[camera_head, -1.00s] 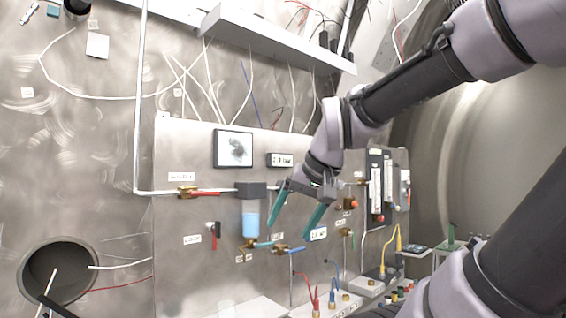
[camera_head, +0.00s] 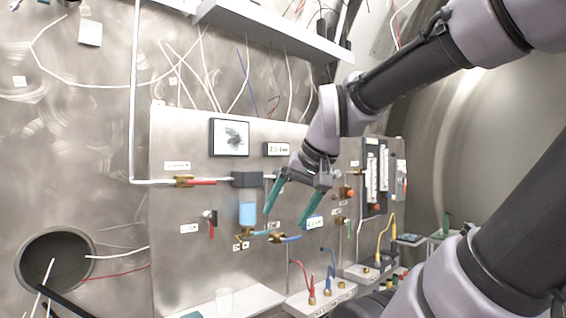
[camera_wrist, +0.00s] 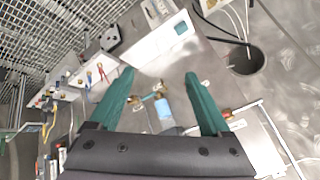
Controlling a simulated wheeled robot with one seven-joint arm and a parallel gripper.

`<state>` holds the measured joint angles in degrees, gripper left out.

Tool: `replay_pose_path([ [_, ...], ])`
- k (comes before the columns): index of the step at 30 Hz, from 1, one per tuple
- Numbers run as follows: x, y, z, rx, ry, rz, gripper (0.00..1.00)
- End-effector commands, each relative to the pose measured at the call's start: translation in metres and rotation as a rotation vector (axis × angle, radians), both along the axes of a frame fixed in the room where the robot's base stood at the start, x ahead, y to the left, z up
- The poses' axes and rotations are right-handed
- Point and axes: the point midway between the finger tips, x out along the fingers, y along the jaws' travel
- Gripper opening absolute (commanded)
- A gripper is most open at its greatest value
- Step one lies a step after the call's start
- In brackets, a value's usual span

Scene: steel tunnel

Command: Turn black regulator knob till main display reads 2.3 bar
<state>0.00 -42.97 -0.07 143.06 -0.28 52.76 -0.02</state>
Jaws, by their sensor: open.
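My gripper (camera_head: 286,222) is open and empty, with its two teal fingers pointing down in front of the steel panel (camera_head: 170,250). In the wrist view the gripper (camera_wrist: 159,76) has a wide gap, with the blue filter bowl seen between the fingers. I cannot make out the black regulator knob; my wrist and fingers cover the panel around the pipe right of the filter's dark head (camera_head: 248,179).
A red-handled valve (camera_head: 188,181) is left, and flowmeters (camera_head: 377,175) are right. A shelf (camera_head: 262,40) hangs above; hoses and fittings stand below.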

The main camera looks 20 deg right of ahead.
Motion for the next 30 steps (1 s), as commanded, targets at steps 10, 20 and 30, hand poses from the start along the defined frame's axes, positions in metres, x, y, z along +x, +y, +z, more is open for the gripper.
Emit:
replay_pose_path([
  [10, 0.007, 0.002, 0.001, 0.051, 0.025, -0.031, 0.81],
  [20, 0.119, 0.012, 0.024, 0.712, 0.278, -0.426, 0.81],
  [30, 0.295, -0.100, 0.048, 1.579, 0.374, -0.868, 0.81],
])
